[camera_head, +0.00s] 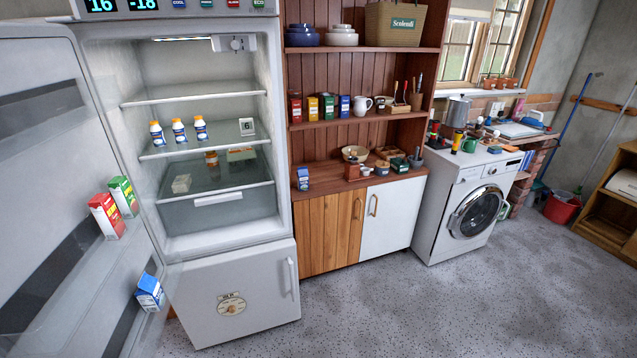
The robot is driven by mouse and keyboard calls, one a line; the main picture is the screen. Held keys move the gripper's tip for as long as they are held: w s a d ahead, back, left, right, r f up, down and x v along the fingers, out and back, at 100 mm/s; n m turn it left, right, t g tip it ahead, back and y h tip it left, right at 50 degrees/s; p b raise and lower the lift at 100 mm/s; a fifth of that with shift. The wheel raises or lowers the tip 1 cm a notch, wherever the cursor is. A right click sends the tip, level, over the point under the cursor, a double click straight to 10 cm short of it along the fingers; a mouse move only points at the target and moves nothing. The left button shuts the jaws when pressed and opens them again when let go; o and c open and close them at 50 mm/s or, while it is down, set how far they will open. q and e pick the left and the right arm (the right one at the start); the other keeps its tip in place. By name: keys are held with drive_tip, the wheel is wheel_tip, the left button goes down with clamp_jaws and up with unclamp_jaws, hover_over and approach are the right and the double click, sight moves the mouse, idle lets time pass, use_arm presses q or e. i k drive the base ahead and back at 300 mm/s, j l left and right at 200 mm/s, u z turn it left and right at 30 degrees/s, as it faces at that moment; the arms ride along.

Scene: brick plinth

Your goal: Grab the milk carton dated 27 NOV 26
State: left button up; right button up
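The fridge door (60,120) stands open on the left. A red-and-white carton (106,216) and a green-and-white carton (123,197) stand side by side on its inner side. A blue-and-white carton (149,292) sits lower on the door. The printing on all these cartons is too small to read, so I cannot tell which is dated 27 NOV 26. Neither of my grippers is in view.
The fridge (228,245) holds three small white-and-blue bottles (179,131) on a shelf, with a drawer below. Right of it are the crowded wooden cabinet (330,232) and a washing machine (470,212). The speckled floor (420,310) in front is clear.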

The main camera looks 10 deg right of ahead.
sight(303, 178)
drive_tip(key=i+l+u, duration=0.1)
drive_tip(key=i+l, duration=0.15)
drive_tip(key=i+l+u, duration=0.1)
drive_tip(key=l, duration=0.3)
drive_tip(key=i+l+u, duration=0.1)
drive_tip(key=i+l, duration=0.2)
drive_tip(key=i+l+u, duration=0.1)
drive_tip(key=l, duration=0.3)
drive_tip(key=i+l+u, duration=0.1)
drive_tip(key=i+l, duration=0.2)
drive_tip(key=i+l+u, duration=0.1)
drive_tip(key=l, duration=0.35)
drive_tip(key=i+l+u, duration=0.1)
drive_tip(key=i+l, duration=0.15)
drive_tip(key=l, duration=0.15)
